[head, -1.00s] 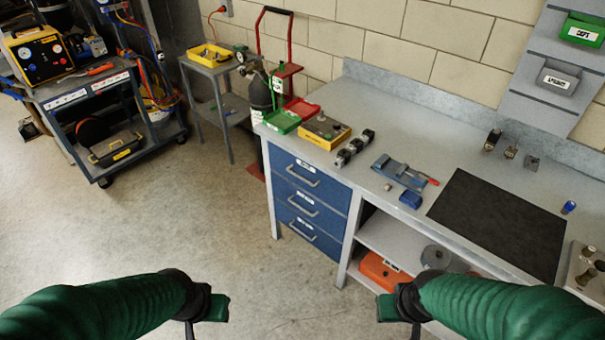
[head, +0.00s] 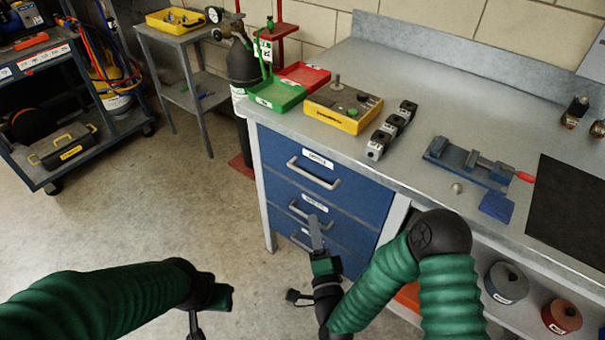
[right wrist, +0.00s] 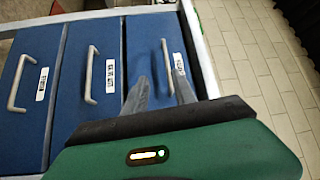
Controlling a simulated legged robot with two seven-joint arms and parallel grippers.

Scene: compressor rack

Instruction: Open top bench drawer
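The blue bench drawer unit has a top drawer (head: 290,160) with a silver handle (head: 313,174). Two more drawers sit below it; all three look closed. My right gripper (head: 316,232) is in front of the unit, its fingers pointing up toward the drawers and overlapping the middle handle in the head view. In the right wrist view the picture is turned, with the top drawer at the right. There my right gripper's two fingers (right wrist: 163,88) are apart, with the top handle (right wrist: 168,68) showing beyond and between them; contact is not visible. My left gripper (head: 208,312) is at lower left, fingers mostly cut off.
The bench top (head: 440,95) holds a yellow box (head: 343,108), green tray (head: 277,95), red tray (head: 308,76) and blue vise (head: 468,162). A gas cylinder (head: 243,65) stands left of the bench. Open shelving with reels (head: 506,282) is at right.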

